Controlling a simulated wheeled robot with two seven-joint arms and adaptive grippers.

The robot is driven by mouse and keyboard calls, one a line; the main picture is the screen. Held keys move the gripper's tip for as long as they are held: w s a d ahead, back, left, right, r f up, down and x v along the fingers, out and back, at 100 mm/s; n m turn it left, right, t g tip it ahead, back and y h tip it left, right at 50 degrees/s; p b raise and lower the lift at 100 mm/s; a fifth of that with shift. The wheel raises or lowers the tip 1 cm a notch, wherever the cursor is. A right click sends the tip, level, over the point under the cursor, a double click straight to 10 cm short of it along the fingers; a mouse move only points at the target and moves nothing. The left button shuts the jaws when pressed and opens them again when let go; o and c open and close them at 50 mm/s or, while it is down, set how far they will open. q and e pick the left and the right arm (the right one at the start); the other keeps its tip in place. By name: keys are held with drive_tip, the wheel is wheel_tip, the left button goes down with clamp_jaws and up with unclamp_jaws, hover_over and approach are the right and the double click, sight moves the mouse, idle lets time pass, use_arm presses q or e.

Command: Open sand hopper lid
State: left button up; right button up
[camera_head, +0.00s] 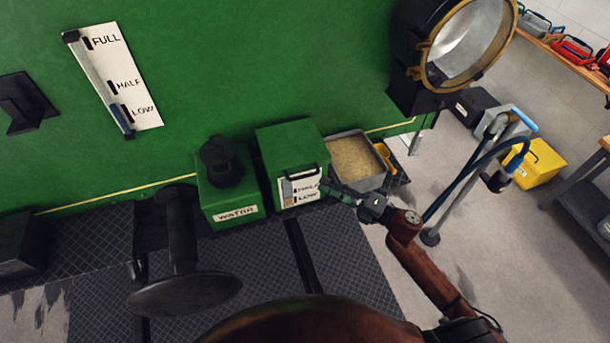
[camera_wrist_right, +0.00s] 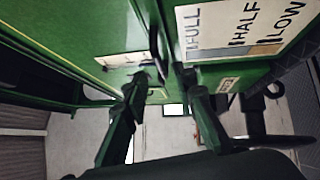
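The sand hopper is taken to be the green box (camera_head: 289,143) with a FULL/HALF/LOW gauge plate (camera_head: 300,188) on its front, by the tram's green side. Its lid looks shut. A dark bar handle (camera_head: 297,173) runs across the upper front; in the right wrist view a dark bar (camera_wrist_right: 154,48) shows just ahead of the fingers. My right gripper (camera_head: 331,187) is at the hopper's front right edge, by the handle's right end. In the right wrist view its fingers (camera_wrist_right: 160,76) are apart, with the bar between or just beyond the tips; contact is unclear. My left gripper is out of view.
A green WATER box (camera_head: 231,201) with a black cap stands left of the hopper. An open sand tray (camera_head: 355,160) with a yellow scoop (camera_head: 386,156) beside it is at the right. A large lamp (camera_head: 465,45) hangs above right. A blue-handled stand (camera_head: 470,180) is further right.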

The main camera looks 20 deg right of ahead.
sight(305, 176)
drive_tip(key=p+x, duration=0.1)
drive_tip(key=x, duration=0.7)
drive_tip(key=shift+s+a, duration=0.15)
drive_tip(key=shift+s, duration=0.05)
drive_tip(key=shift+c, duration=0.5)
clamp_jaws()
